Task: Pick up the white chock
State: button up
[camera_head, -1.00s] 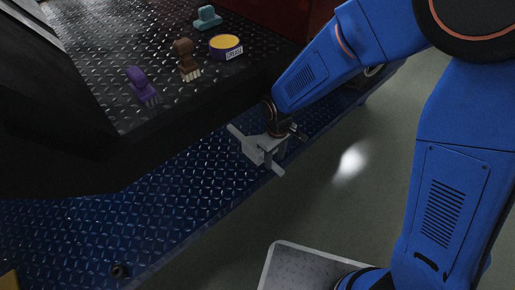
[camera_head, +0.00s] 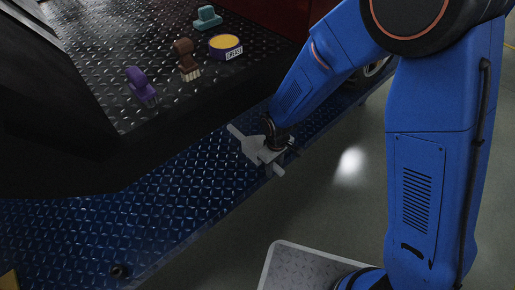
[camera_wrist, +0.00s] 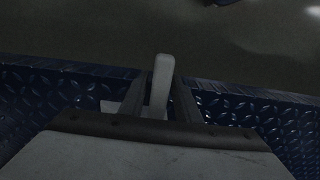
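The white chock (camera_head: 237,132) rests on the blue diamond-plate strip, and its pale ends stick out on both sides of my gripper (camera_head: 268,150). In the wrist view, a narrow white bar of the chock (camera_wrist: 162,80) stands between the two dark fingers of my gripper (camera_wrist: 163,98). The fingers straddle the bar, with a dark gap showing at its right side near the base. Another pale part of it shows beyond the left finger. The gripper body hides most of the chock.
The raised black tread-plate top beside the arm holds a purple brush (camera_head: 141,83), a brown brush (camera_head: 186,58), a teal brush (camera_head: 207,17) and a yellow-topped round tin (camera_head: 225,45). The blue strip (camera_head: 150,215) is mostly clear at lower left. Grey floor (camera_head: 335,200) lies beyond its edge.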

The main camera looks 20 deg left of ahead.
grip_shut()
jog(key=shift+r, duration=0.2)
